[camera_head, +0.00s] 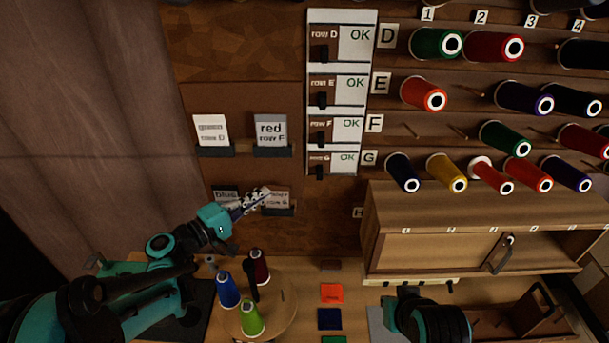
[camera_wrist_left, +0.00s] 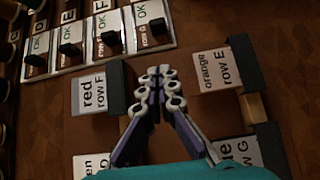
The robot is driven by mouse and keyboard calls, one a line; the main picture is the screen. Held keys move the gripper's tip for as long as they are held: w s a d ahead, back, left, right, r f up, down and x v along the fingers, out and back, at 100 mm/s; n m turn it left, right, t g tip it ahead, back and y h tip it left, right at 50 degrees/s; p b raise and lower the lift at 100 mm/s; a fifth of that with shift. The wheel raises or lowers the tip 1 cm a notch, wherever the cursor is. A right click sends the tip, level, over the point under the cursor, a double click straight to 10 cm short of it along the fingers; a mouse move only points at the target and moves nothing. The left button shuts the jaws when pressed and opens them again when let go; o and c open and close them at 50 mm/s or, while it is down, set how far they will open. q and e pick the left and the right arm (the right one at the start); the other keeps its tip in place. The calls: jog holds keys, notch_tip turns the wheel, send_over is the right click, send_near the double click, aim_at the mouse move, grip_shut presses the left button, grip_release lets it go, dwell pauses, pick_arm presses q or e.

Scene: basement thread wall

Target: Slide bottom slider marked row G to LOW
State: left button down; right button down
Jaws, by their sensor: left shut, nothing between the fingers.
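The bottom slider, marked row G (camera_head: 344,158), is the lowest of a column of sliders on the wall and reads OK. Its black knob (camera_head: 319,172) sits at the lower left of its plate. In the left wrist view the row G slider (camera_wrist_left: 148,14) is at the top, with its black knob (camera_wrist_left: 158,27). My left gripper (camera_head: 264,194) is shut and empty, below and left of the slider and apart from it. Its fingertips (camera_wrist_left: 160,72) show together in the left wrist view. My right gripper (camera_head: 408,295) is at the bottom, its fingers not clear.
Sliders for row D, row E and row F (camera_head: 340,130) stand above. Card holders with a red row F card (camera_head: 271,130) and others are left of the panel. Thread spools (camera_head: 402,172) on pegs and a wooden cabinet (camera_head: 450,215) are right. A round stand holds several spools below.

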pick_arm(q)
jog(key=shift+w, duration=0.1)
jog(key=b, duration=0.2)
send_near(320, 167)
jog(key=w+d+f, duration=0.1)
jog(key=w+d, duration=0.2)
jog(key=w, duration=0.1)
jog(key=shift+f, duration=0.1)
jog(key=d, duration=0.7)
jog(key=shift+d, duration=0.25)
